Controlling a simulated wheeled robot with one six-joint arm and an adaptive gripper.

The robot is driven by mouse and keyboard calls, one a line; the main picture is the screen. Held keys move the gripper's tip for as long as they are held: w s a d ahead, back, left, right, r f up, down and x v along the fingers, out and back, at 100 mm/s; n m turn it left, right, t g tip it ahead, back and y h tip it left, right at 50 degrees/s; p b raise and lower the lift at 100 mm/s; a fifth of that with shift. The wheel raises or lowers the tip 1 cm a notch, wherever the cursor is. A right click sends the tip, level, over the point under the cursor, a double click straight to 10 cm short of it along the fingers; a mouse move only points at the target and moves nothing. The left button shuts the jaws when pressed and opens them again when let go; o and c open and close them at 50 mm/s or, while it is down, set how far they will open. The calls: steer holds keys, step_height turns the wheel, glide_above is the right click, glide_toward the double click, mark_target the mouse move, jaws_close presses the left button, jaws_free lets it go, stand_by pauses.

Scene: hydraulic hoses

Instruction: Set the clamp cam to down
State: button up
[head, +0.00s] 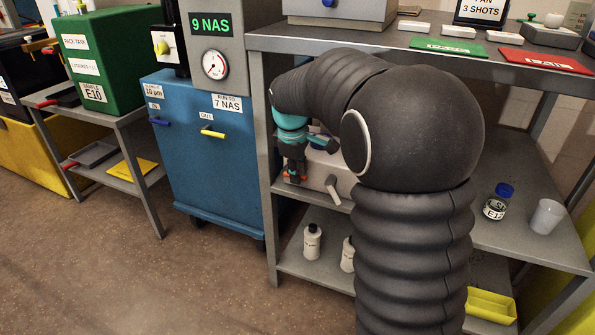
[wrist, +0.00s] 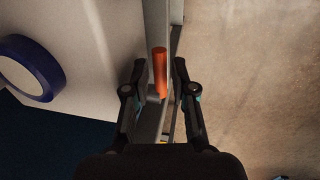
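An orange rod-shaped handle (wrist: 160,72), which looks like the clamp cam lever, stands out from a grey part beside a pale box (wrist: 75,45). My gripper (wrist: 160,66) is open, with one dark finger on each side of the handle and a visible gap on both sides. In the head view my gripper (head: 296,170) points down at the left front of the pale box (head: 322,166) on the middle shelf. A little orange shows by the fingers there. My arm hides much of the box, and the cam's position cannot be read clearly.
A white handle (head: 333,189) sticks out at the box front. A blue ring (wrist: 28,68) is on the box at left. The blue cabinet (head: 205,150) stands left of the bench. A blue-capped jar (head: 498,202) and cup (head: 546,216) stand right. Bottles (head: 312,242) stand below.

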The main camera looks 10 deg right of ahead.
mark_target(303, 179)
jaws_close()
steer(key=shift+f, duration=0.1)
steer(key=shift+s+d+f+t+y+b, duration=0.15)
steer(key=shift+f+t+y+b, duration=0.3)
steer(key=shift+b, duration=0.55)
steer(key=shift+d+f+t+y+b, duration=0.15)
steer(key=shift+f+t+y+b, duration=0.2)
steer(key=shift+t+y+b, duration=0.6)
steer(key=shift+f+m+t+y+b, duration=0.2)
steer(key=shift+t+y, duration=0.1)
steer(key=shift+y, duration=0.25)
steer(key=shift+f+m+t+y+b, duration=0.2)
steer(key=shift+t+y, duration=0.1)
steer(key=shift+y, duration=0.25)
steer(key=shift+f+t+y, duration=0.3)
steer(key=shift+t+y, duration=0.3)
steer(key=shift+y, duration=0.2)
